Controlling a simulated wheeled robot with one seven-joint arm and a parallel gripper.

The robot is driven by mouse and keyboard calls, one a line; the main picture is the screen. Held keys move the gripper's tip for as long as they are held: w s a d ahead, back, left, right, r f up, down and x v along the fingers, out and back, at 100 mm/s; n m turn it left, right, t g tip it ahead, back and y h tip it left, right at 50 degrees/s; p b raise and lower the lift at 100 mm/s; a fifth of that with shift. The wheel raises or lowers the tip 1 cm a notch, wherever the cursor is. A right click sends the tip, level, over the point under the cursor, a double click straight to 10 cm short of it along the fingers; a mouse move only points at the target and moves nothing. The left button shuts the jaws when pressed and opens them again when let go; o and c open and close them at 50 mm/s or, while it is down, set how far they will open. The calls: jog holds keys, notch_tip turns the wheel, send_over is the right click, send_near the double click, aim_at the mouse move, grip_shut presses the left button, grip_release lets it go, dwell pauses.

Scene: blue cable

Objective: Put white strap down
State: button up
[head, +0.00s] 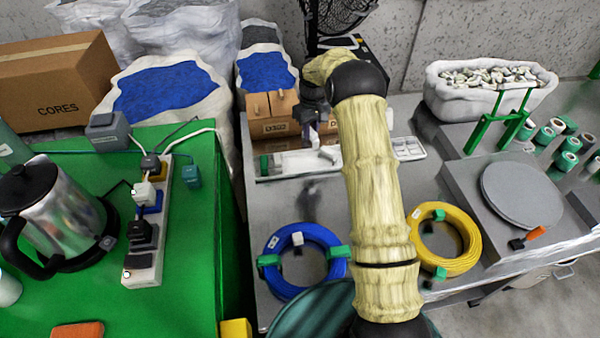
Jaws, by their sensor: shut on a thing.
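My gripper (314,140) is at the end of my arm, over the long white tray (300,166) at the back of the grey table. It is shut on a small white strap (328,154), which shows just under the fingers at the tray. I cannot tell whether the strap touches the tray. Green and white pieces (272,162) lie at the tray's left end. A blue cable coil (275,283) lies nearer on the table, with green straps (340,252) on its sides and a white strap (297,239) at its top.
A yellow cable coil (468,228) lies right of my arm. A small white divided tray (408,149) is right of the long tray. Cardboard boxes (270,125) stand behind it. A green table (195,315) with a kettle (65,215) and power strip (148,245) is at left.

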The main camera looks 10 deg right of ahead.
dwell(0.3)
jog(key=shift+f+p, duration=0.35)
jog(key=shift+f, duration=2.75)
jog(key=shift+f, duration=1.85)
jog(key=shift+f, duration=0.1)
jog(key=o, duration=0.9)
